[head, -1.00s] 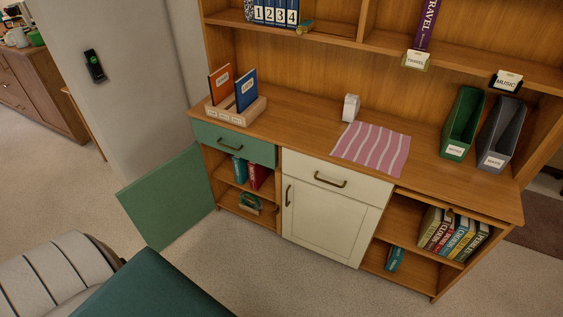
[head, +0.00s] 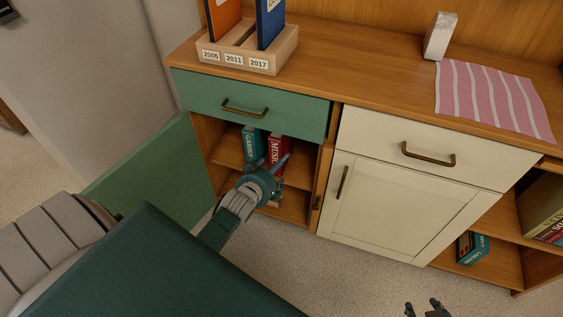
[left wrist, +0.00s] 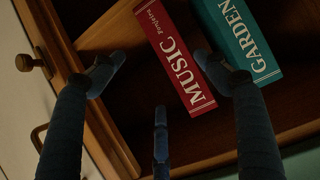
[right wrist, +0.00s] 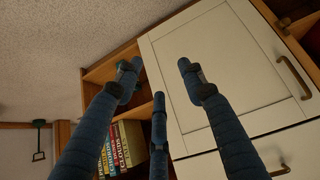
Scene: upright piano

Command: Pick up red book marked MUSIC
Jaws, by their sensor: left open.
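The red book marked MUSIC (head: 277,150) stands in the left compartment under the green drawer, right of a teal GARDEN book (head: 254,143). In the left wrist view the red MUSIC book (left wrist: 177,57) lies ahead between the spread fingers, its spine tilted in the picture, with the GARDEN book (left wrist: 237,40) beside it. My left gripper (head: 268,168) is open and empty in front of the compartment, hiding the book's lower part. My right gripper (head: 428,307) is open and empty, low at the bottom edge, facing the cream cabinet door (right wrist: 215,75).
The green cabinet door (head: 150,170) stands open left of my left gripper. The green drawer (head: 250,103) above the compartment is shut. The cream drawer (head: 390,145) is shut. A wooden divider (head: 322,180) edges the compartment's right side. Open floor lies in front.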

